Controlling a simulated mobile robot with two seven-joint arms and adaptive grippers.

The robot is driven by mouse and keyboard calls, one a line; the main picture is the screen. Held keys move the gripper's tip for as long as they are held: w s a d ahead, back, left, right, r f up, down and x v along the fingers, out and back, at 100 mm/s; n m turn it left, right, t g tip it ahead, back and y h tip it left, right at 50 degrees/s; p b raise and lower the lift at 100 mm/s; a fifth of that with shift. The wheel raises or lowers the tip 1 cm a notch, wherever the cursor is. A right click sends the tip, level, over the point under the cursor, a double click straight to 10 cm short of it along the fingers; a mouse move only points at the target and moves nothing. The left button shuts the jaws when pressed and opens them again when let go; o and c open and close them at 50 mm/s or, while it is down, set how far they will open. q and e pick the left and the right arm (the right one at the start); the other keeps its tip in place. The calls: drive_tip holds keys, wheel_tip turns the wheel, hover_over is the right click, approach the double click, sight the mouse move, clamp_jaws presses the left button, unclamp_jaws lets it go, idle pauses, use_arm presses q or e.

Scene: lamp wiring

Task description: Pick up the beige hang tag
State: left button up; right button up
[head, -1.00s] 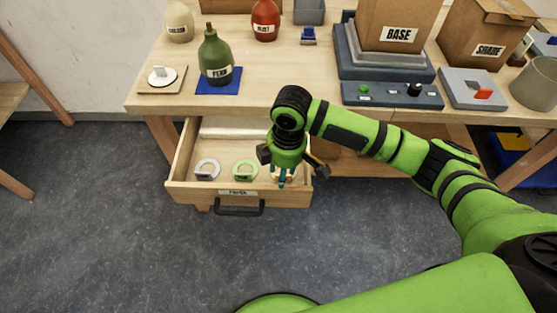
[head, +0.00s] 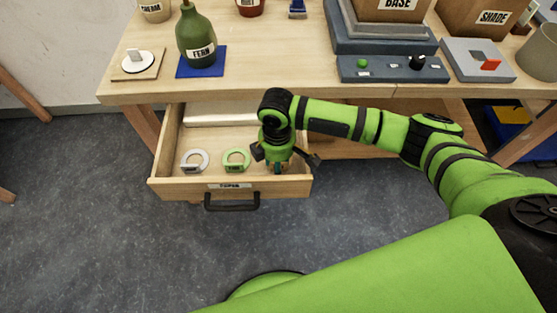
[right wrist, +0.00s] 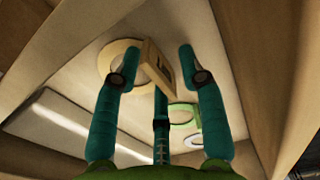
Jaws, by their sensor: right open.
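The beige hang tag (right wrist: 112,68) is a flat ring with an upright tab (right wrist: 155,66), lying on the drawer floor in the right wrist view. My right gripper (right wrist: 158,60) is open, with its teal fingers spread around the tab; I cannot tell if any finger touches it. In the head view, my right gripper (head: 278,168) points down into the right side of the open drawer (head: 290,188) and largely hides the beige tag. A green tag (head: 236,160) and a white-grey tag (head: 195,161) lie to its left. My left gripper is out of view.
The drawer walls surround the gripper, with the bench top (head: 270,85) above and behind. On the bench are a green FERN bottle (head: 196,38) on a blue mat (head: 215,62), a control panel (head: 393,68) and a grey switch block (head: 478,62). The floor in front is clear.

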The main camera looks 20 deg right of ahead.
drive_tip(key=shift+f, duration=0.1)
clamp_jaws()
